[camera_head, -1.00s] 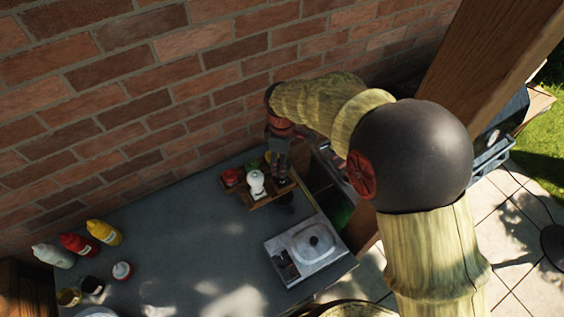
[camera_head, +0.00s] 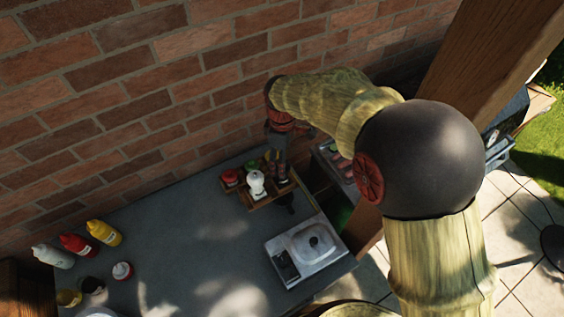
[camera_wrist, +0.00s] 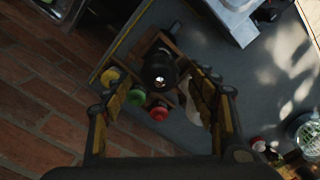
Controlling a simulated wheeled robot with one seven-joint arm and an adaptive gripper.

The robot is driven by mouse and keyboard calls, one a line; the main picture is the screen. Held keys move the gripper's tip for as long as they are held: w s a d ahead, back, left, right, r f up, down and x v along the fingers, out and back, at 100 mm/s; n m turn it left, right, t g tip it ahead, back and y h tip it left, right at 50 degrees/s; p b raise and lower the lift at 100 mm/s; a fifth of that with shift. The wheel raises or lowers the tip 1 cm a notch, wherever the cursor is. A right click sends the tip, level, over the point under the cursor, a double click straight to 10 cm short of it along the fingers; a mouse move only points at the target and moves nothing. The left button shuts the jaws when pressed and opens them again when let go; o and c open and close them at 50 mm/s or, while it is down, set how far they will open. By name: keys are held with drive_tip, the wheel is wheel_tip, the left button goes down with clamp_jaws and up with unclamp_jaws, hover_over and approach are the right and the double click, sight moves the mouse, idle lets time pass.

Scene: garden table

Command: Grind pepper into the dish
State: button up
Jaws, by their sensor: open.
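A dark pepper mill (camera_wrist: 160,72) with a shiny top knob stands in the wooden caddy (camera_wrist: 143,46). In the wrist view it sits between the spread fingers of my gripper (camera_wrist: 157,80), with gaps on both sides. My gripper is open and holds nothing. In the head view my gripper (camera_head: 276,150) points down over the back of the caddy (camera_head: 262,201) and hides part of it. A white mill (camera_head: 256,184) stands at the caddy's front; my right finger partly covers a white shape in the wrist view. A round dish (camera_head: 97,313) is cut off at the lower left.
Jars with red (camera_wrist: 159,114), green (camera_wrist: 136,97) and yellow lids stand close beside the mill. Several squeeze bottles (camera_head: 76,243) stand at the left. The table's middle is clear; a brick wall rises behind.

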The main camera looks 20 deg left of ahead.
wheel_tip(320, 180, up, 10)
idle(0.3)
drive_tip(key=shift+f, duration=0.1)
idle(0.4)
